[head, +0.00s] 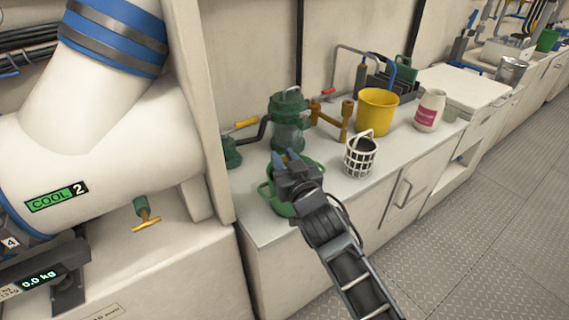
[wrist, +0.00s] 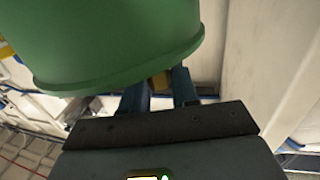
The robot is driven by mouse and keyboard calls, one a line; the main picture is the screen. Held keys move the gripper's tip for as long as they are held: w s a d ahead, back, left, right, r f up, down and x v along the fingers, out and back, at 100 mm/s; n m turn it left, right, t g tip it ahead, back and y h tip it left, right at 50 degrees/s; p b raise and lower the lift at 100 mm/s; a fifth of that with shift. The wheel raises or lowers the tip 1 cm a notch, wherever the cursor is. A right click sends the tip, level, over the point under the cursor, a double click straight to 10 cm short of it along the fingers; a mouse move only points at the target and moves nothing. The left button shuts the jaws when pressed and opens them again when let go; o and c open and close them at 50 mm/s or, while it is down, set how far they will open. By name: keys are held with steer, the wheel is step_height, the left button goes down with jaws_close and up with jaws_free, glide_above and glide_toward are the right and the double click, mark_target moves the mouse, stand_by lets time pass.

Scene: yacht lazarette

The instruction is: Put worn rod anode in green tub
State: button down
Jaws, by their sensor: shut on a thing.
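The green tub (head: 267,197) stands on the counter near its left end, partly hidden behind my gripper and arm. My gripper (head: 286,158) is over the tub in the head view, its blue fingers pointing toward the back wall. In the wrist view, a small brownish-tan piece (wrist: 160,81) shows between the blue fingers of my gripper (wrist: 160,88); it appears to be the worn rod anode. Most of it is hidden behind the green tub (wrist: 115,45), which fills the top of that view.
A green-capped strainer (head: 289,120) and brass valve pipework (head: 338,122) stand behind the tub. A white basket (head: 360,157), a yellow bucket (head: 376,110) and a white bottle (head: 429,110) are to the right. A large white pipe (head: 100,140) fills the left.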

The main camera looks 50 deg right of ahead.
steer(key=shift+f, duration=0.35)
steer(key=shift+f, duration=0.1)
steer(key=shift+f+b, duration=0.3)
steer(key=shift+b, duration=0.15)
steer(key=shift+f, duration=0.15)
steer(key=c, duration=0.9)
jaws_free()
steer(key=shift+o, duration=0.2)
